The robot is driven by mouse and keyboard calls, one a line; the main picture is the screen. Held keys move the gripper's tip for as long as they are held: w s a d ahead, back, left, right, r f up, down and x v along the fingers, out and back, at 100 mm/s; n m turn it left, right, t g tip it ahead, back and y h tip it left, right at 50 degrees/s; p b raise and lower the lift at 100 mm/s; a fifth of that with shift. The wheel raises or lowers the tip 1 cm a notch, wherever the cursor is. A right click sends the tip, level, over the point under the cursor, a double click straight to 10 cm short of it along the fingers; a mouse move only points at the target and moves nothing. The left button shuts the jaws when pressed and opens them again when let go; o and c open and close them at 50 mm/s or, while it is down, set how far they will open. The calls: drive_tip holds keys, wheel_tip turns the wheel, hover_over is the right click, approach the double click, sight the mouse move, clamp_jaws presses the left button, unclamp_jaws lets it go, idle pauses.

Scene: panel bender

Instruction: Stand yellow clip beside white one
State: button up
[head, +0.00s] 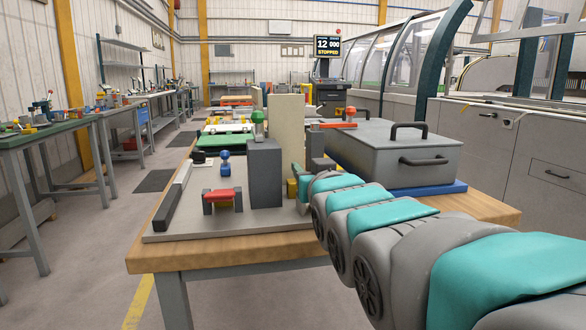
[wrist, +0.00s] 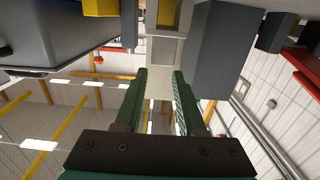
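My gripper (wrist: 160,80) has its two green fingers apart in the wrist view, with a gap between them. A tall cream post (wrist: 158,82) shows through that gap; no held object is visible. The post stands upright in the head view (head: 285,125). A yellow piece (head: 292,188) shows low beside my arm in the head view. Two yellow pieces, one at upper left (wrist: 100,7) and one at top centre (wrist: 166,12), show in the wrist view. I cannot tell which is the yellow clip. I cannot clearly identify the white clip.
A dark grey block (head: 264,172) stands close left of my arm. A red-topped piece (head: 222,195) and a blue knobbed piece (head: 225,164) are left of it. A grey lidded box (head: 395,155) stands right. The grey board's front-left (head: 185,228) is clear.

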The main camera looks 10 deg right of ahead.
drive_tip(key=shift+s+r, duration=0.15)
drive_tip(key=shift+s, duration=1.85)
idle(0.3)
